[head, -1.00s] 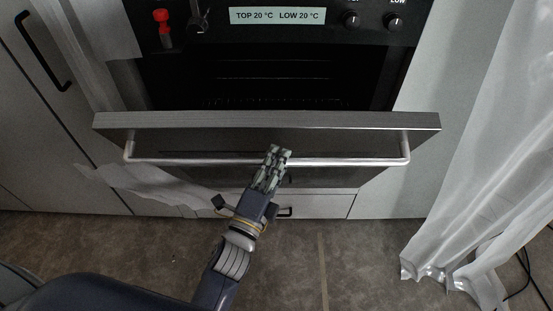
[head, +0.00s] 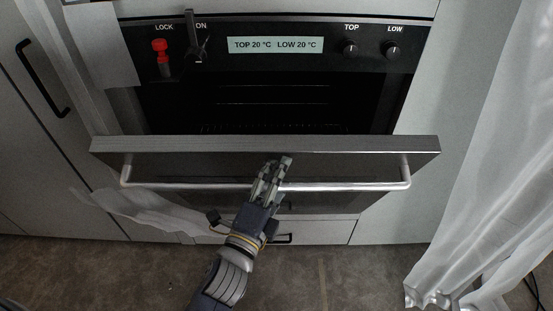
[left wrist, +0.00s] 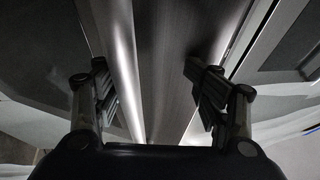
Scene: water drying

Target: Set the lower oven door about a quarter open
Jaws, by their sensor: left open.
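The oven door (head: 330,145) is hinged at its bottom and stands partly open, its top edge tilted out from the dark oven opening (head: 270,108). A silver bar handle (head: 350,186) runs across its front. My left gripper (head: 274,170) is at the middle of the handle, its fingertips reaching past the bar toward the door front. In the left wrist view my left gripper (left wrist: 150,85) is open, with the bright handle bar (left wrist: 122,65) between its fingers, nearer the left one. Whether a finger touches the bar I cannot tell. My right gripper is not in view.
Above the opening are a display (head: 275,45) reading TOP 20 °C LOW 20 °C, knobs (head: 393,50), and a red lock switch (head: 162,55). A sheer curtain (head: 480,200) hangs at right. Crumpled translucent sheeting (head: 150,212) lies at lower left. A cabinet handle (head: 42,80) is at left.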

